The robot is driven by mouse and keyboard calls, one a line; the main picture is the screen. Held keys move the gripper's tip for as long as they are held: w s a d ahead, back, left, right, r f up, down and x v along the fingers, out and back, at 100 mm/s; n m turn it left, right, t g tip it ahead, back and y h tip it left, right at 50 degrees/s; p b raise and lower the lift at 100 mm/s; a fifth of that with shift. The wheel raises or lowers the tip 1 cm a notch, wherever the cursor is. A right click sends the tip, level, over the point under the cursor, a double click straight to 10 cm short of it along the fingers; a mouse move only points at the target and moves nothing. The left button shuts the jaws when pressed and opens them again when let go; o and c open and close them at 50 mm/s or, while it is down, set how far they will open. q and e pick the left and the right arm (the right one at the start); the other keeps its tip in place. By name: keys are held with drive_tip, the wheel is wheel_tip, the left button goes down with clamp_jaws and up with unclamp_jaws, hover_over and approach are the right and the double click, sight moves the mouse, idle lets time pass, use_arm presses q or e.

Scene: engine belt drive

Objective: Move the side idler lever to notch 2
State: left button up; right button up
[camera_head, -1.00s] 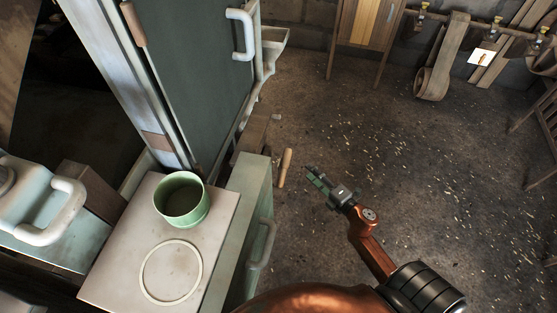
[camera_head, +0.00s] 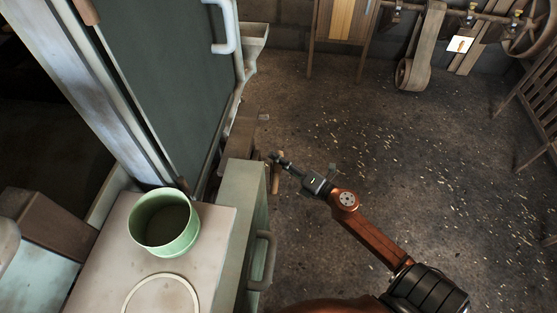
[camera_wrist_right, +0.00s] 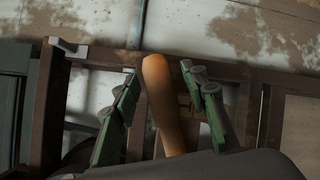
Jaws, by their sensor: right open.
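The side idler lever shows as a wooden handle (camera_head: 276,174) beside the green cabinet in the head view. In the right wrist view the handle (camera_wrist_right: 162,100) stands between the two green-padded fingers, with a visible gap on each side. My right gripper (camera_head: 278,160) is open around the handle; it also shows in the right wrist view (camera_wrist_right: 160,95). The notches cannot be made out, so I cannot tell which one the lever is in. My left gripper is out of view.
A green cup (camera_head: 165,223) stands on the pale cabinet top (camera_head: 215,250) at the left. A pale green cabinet side with a handle (camera_head: 262,262) is close to my right arm. The speckled floor (camera_head: 400,170) to the right is clear.

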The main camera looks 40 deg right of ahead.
drive_tip(key=shift+w, duration=0.1)
drive_tip(key=shift+c, duration=0.7)
clamp_jaws()
